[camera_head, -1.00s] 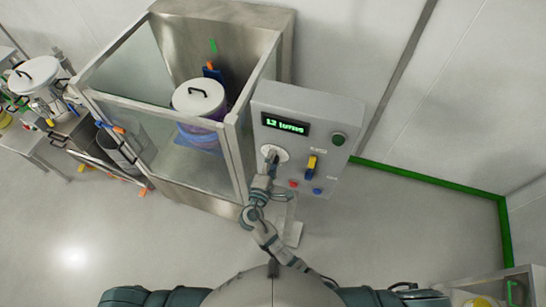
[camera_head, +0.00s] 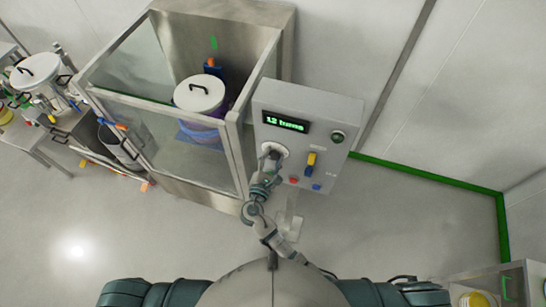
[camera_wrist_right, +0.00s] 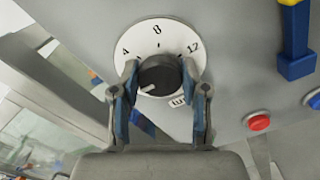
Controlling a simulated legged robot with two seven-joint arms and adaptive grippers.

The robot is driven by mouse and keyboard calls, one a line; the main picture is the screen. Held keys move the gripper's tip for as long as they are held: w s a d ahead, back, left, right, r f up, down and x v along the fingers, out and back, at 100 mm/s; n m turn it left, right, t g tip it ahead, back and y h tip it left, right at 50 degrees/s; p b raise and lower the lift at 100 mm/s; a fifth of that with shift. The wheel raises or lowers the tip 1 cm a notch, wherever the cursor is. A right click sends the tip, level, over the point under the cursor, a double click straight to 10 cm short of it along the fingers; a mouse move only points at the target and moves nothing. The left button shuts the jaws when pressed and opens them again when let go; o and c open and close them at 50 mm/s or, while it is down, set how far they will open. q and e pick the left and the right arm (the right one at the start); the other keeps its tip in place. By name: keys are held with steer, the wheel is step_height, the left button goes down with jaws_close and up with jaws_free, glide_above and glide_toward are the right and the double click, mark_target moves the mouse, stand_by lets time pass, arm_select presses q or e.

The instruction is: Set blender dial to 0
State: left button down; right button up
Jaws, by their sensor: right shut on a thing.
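The dial has a white round face (camera_wrist_right: 157,27) marked 4, 8 and 12 and a black knob (camera_wrist_right: 159,76) at its centre. In the right wrist view a short white mark on the knob points to the lower left. My right gripper (camera_wrist_right: 160,90) is shut on the knob, one finger on each side. In the head view the dial face (camera_head: 274,149) is on the grey control panel (camera_head: 330,108), partly hidden by my right gripper (camera_head: 268,166). The panel's green display (camera_head: 285,122) seems to read 12 with a blurred word. My left gripper is not in view.
Right of the dial are a yellow-and-blue switch (camera_head: 311,163), a red button (camera_head: 293,180) and a blue button (camera_head: 317,187). A dark green button (camera_head: 337,136) is higher up. A glass-walled enclosure (camera_head: 165,145) holding a lidded drum (camera_head: 199,94) stands to the left.

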steer(key=shift+s+f+n, duration=0.1)
steer(key=shift+f+n, duration=0.35)
steer(key=shift+n, duration=0.05)
steer(key=o, duration=1.1)
steer(key=shift+a, duration=0.1)
steer(key=shift+o, duration=0.2)
steer(key=shift+r, duration=0.15)
steer(key=shift+a, duration=0.1)
steer(key=shift+r, duration=0.1)
steer(key=v, duration=0.7)
steer(key=shift+a, duration=0.1)
